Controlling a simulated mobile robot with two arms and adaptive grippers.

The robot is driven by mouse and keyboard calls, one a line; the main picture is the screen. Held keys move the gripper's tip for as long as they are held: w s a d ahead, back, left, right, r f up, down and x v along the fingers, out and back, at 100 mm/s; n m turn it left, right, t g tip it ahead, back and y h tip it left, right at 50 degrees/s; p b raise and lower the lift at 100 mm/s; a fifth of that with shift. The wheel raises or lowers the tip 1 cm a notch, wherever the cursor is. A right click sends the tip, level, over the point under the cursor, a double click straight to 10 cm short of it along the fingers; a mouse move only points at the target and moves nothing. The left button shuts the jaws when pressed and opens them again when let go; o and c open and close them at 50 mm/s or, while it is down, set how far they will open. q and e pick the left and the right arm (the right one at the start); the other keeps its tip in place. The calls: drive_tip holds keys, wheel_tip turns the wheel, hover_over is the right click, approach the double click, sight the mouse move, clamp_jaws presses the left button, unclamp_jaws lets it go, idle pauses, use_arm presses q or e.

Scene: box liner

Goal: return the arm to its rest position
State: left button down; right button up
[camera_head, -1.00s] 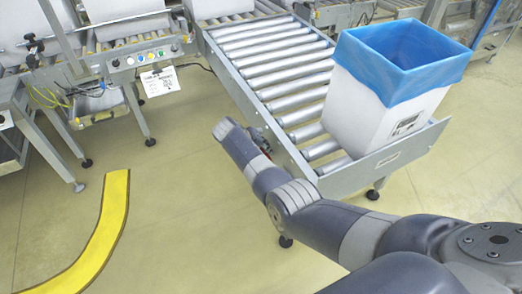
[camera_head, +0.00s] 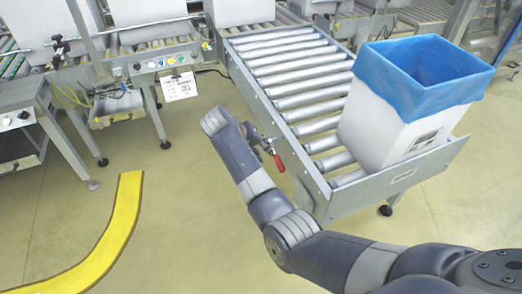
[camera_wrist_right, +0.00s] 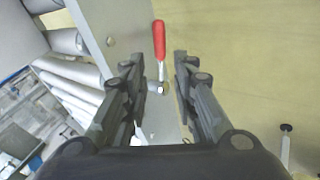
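My right arm reaches in from the lower right in the head view, and its gripper (camera_head: 262,143) is partly hidden behind the wrist, beside the conveyor's near side. In the right wrist view, the two dark fingers of the right gripper (camera_wrist_right: 160,75) stand apart with nothing held between them. A red-handled lever (camera_head: 279,164) is close to the gripper by the conveyor frame; it also shows ahead of the finger gap in the wrist view (camera_wrist_right: 159,38). My left gripper is not in view.
A white box (camera_head: 377,131) with a blue liner (camera_head: 425,93) folded over its rim stands on the roller conveyor (camera_head: 300,88). A control bench (camera_head: 130,70) stands at the back left. Open floor with a curved yellow stripe (camera_head: 122,215) lies to the left.

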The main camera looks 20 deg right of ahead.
idle(0.5)
